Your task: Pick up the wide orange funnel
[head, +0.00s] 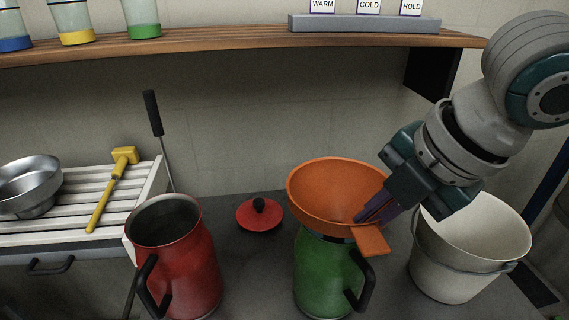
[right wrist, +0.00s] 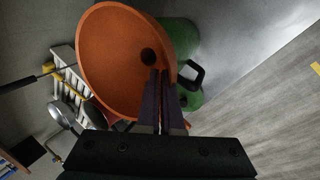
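The wide orange funnel (head: 325,190) sits with its mouth up on the green jug (head: 322,275), its flat tab toward the front right. My right gripper (head: 372,208) reaches in from the right at the funnel's right rim. In the right wrist view the fingers (right wrist: 159,85) are close together with the wall of the funnel (right wrist: 112,55) between them, one inside the bowl and one outside. The gripper looks shut on the wall. The funnel's spout is hidden in the jug. My left gripper is not in view.
A red open jug (head: 190,260) stands left of the green one. A red lid (head: 259,215) lies behind, between them. A cream bucket (head: 455,260) stands close on the right. A wooden shelf (head: 220,43) runs above.

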